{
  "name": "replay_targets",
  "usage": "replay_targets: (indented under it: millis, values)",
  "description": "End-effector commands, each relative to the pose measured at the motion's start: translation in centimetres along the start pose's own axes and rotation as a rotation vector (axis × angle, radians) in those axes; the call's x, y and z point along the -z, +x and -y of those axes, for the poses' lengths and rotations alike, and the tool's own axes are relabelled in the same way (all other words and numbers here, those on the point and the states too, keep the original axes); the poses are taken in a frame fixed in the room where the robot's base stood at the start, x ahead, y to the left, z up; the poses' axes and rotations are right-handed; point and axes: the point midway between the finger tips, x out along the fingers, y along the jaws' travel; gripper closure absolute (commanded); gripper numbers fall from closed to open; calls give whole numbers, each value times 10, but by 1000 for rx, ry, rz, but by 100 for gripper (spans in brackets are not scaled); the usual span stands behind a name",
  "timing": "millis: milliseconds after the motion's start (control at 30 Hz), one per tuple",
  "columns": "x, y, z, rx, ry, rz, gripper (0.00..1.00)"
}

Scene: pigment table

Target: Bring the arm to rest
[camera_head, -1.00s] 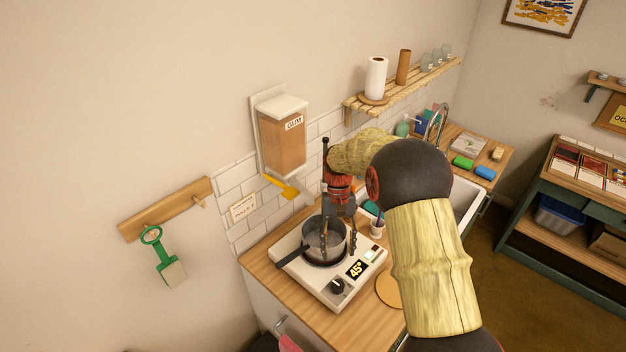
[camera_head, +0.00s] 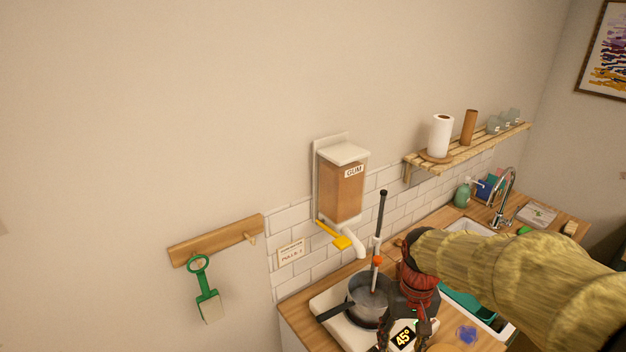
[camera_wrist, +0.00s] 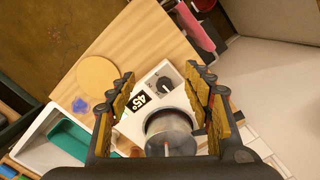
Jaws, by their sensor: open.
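My gripper (camera_head: 401,342) is open and empty, just right of the pot and low over the hot plate in the head view. In the wrist view its two fingers stand wide apart, with nothing between them (camera_wrist: 158,74). The rod (camera_head: 382,222), dark-topped with an orange band, stands nearly upright in the grey pot (camera_head: 368,299), apart from the fingers. The pot sits on the white hot plate (camera_head: 330,303), whose display reads 45°. The pot also shows in the wrist view (camera_wrist: 170,132). My arm reaches in from the right and hides part of the counter and sink.
A gum dispenser (camera_head: 342,190) with a yellow lever hangs on the wall behind the pot. A green scoop (camera_head: 205,290) hangs from a wooden rail at left. A shelf (camera_head: 470,150) holds a paper roll and cups. A faucet (camera_head: 508,185) stands at right.

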Motion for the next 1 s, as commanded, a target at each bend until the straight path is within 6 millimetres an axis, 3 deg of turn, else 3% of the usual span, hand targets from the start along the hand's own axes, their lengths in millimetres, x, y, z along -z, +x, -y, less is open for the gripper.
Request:
replay_targets:
  millis: [267, 600, 767, 1000]
  values:
    - [-56, -12, 0, -4, -21, -168, 49]
    - [-115, -13, 0, -5, -36, -372, 49]
    - [-132, -18, 0, -3, -40, -468, 49]
    - [-137, -27, 2, 0, -45, -551, 49]
